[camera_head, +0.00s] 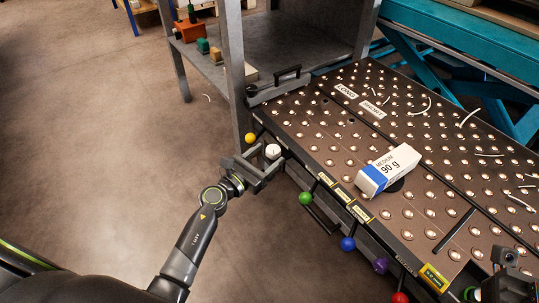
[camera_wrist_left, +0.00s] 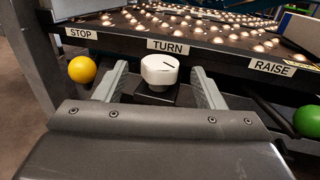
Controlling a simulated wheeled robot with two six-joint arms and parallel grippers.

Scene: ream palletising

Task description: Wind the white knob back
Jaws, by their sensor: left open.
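The white knob (camera_head: 273,151) is on the front side of the ball table, near its left corner. In the left wrist view the white knob (camera_wrist_left: 159,70) sits under the TURN label (camera_wrist_left: 168,47), with a dark line mark on its top. My left gripper (camera_head: 264,162) is open, and its two fingers (camera_wrist_left: 159,88) stand on either side of the knob. Gaps show between the knob and both fingers in the wrist view. At the lower right edge of the head view part of my right arm (camera_head: 507,283) shows; its jaws cannot be made out.
A yellow ball knob (camera_head: 250,138) under STOP is left of the gripper; a green one (camera_head: 305,198) under RAISE is right. Blue, purple and red ball knobs follow along the edge. A 90 g ream (camera_head: 388,171) lies on the ball table (camera_head: 340,132). A grey shelf stands behind.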

